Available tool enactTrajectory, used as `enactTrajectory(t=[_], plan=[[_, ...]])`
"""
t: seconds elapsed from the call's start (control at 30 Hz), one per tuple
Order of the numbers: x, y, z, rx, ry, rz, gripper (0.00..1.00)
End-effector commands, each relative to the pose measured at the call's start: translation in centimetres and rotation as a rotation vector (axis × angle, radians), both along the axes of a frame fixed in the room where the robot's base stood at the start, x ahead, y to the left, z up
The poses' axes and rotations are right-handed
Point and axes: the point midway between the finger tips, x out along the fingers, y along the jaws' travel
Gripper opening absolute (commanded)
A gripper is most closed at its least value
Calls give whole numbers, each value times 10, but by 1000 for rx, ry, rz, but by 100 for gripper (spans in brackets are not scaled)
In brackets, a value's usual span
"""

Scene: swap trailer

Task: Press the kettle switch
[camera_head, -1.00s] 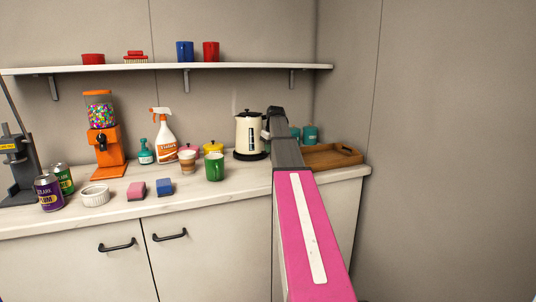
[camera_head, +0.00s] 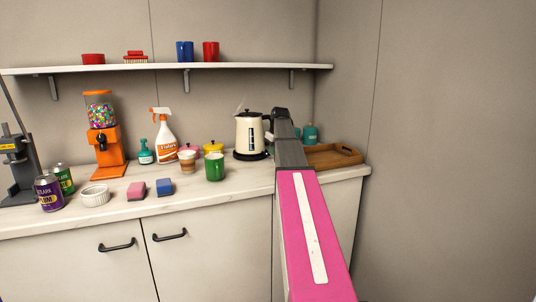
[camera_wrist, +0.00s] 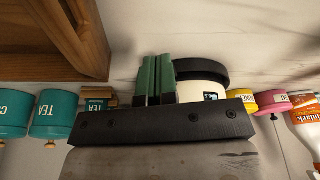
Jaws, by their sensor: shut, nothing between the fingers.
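The cream kettle (camera_head: 249,132) with a black lid stands upright on its black base (camera_head: 250,155) near the back of the counter. My gripper is just right of the kettle; its fingers are hidden behind my arm in the head view. In the wrist view, upside down, my gripper (camera_wrist: 155,80) shows two green fingers shut together and empty. There the kettle's cream body (camera_wrist: 200,92) and black base (camera_wrist: 202,72) appear right beside the fingers; I cannot tell if they touch. I cannot make out the kettle switch.
A wooden tray (camera_head: 334,155) and teal canisters (camera_head: 310,132) stand right of my arm. A green mug (camera_head: 215,167), a layered drink (camera_head: 187,161) and a spray bottle (camera_head: 165,138) are left of the kettle. A shelf (camera_head: 170,68) runs above.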

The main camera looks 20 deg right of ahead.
Motion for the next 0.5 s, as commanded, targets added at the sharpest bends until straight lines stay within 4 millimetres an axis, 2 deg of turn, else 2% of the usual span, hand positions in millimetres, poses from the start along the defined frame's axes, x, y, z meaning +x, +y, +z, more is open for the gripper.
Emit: enactTrajectory(t=[0.17,0.5], plan=[[-3,-2,14,0,0,0,0],[-17,-7,74,-1,-1,0,0]])
